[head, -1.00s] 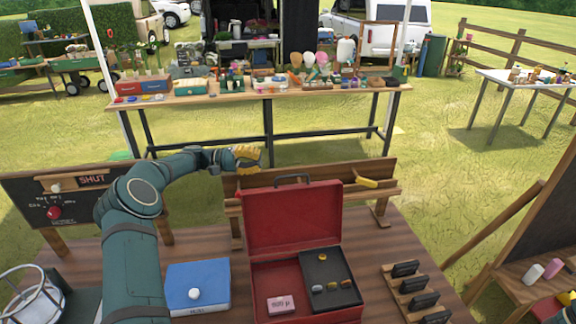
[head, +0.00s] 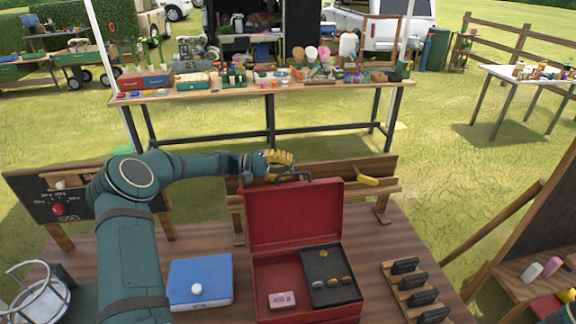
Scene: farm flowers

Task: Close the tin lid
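The red tin (head: 262,275) stands open on the brown wooden table. Its red lid (head: 294,213) is raised upright at the back, with a dark handle (head: 293,180) on its top edge. Inside are a pink block (head: 282,300) and a dark tray (head: 334,264) with several small coin-like pieces. My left gripper (head: 281,163), with yellow fingers, is just behind and above the lid's top edge, near the handle. I cannot tell whether it touches the lid or how far its fingers are apart. My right gripper is not in view.
A blue box (head: 200,275) with a white knob sits left of the tin. A wooden rack (head: 398,298) with several black pieces is to the right. A wooden rail (head: 385,184) runs behind the tin. A metal wire basket (head: 35,295) stands at front left.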

